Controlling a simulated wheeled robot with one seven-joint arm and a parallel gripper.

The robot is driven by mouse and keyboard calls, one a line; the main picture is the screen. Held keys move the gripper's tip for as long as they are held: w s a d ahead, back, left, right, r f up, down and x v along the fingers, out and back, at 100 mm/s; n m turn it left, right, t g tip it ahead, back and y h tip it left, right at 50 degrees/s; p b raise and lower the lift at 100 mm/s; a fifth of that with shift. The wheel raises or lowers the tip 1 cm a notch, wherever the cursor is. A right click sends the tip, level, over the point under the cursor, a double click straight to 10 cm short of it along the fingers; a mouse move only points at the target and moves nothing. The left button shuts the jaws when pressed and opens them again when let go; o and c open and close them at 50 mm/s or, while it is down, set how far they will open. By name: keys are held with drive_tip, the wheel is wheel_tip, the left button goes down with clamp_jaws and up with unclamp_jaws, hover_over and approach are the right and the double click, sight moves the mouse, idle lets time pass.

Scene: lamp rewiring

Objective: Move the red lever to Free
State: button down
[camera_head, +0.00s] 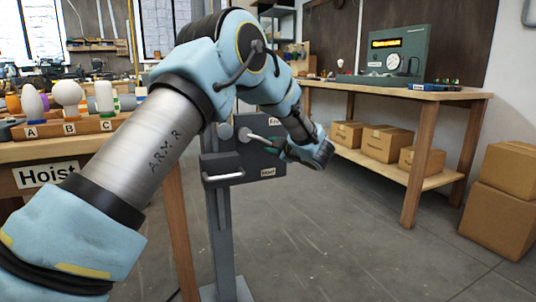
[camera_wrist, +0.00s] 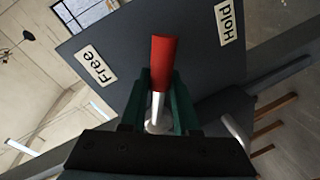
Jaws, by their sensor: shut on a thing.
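The red lever (camera_wrist: 163,60) shows in the wrist view, with a pale metal shaft below its red grip. My gripper (camera_wrist: 161,82) has its two green fingers closed on either side of it. The lever points between the "Free" label (camera_wrist: 97,66) on the left and the "Hold" label (camera_wrist: 228,22) on the right. In the head view, the metal lever shaft (camera_head: 258,138) runs right from the grey panel (camera_head: 228,163) to my gripper (camera_head: 284,149), which hides most of the red grip.
The panel stands on a grey post (camera_head: 222,240) and has a pale handle (camera_head: 223,177) at its front. A wooden bench (camera_head: 440,95) with cardboard boxes (camera_head: 382,143) below is at the right. A "Hoist" bench (camera_head: 50,150) is at the left. Open floor lies between.

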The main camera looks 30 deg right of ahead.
sight(267, 134)
drive_tip(key=shift+s+d+r+n+h+b, duration=0.1)
drive_tip(key=shift+r+n+h+b, duration=0.15)
drive_tip(key=shift+r+n, duration=0.3)
drive_tip(key=shift+w+d+r+n+h+b, duration=0.15)
drive_tip(key=shift+r+n+b, duration=0.1)
drive_tip(key=shift+r+n, duration=0.3)
drive_tip(key=shift+s+d+r+n+h+b, duration=0.15)
drive_tip(key=shift+r+n+h+b, duration=0.1)
drive_tip(key=shift+r+n, duration=0.3)
drive_tip(key=c, duration=0.9)
unclamp_jaws()
drive_tip(key=s, duration=0.3)
drive_tip(key=s+r, duration=0.1)
drive_tip(key=s, duration=0.3)
drive_tip(key=s+a+r+p, duration=0.1)
drive_tip(key=s, duration=0.2)
drive_tip(key=shift+s, duration=0.25)
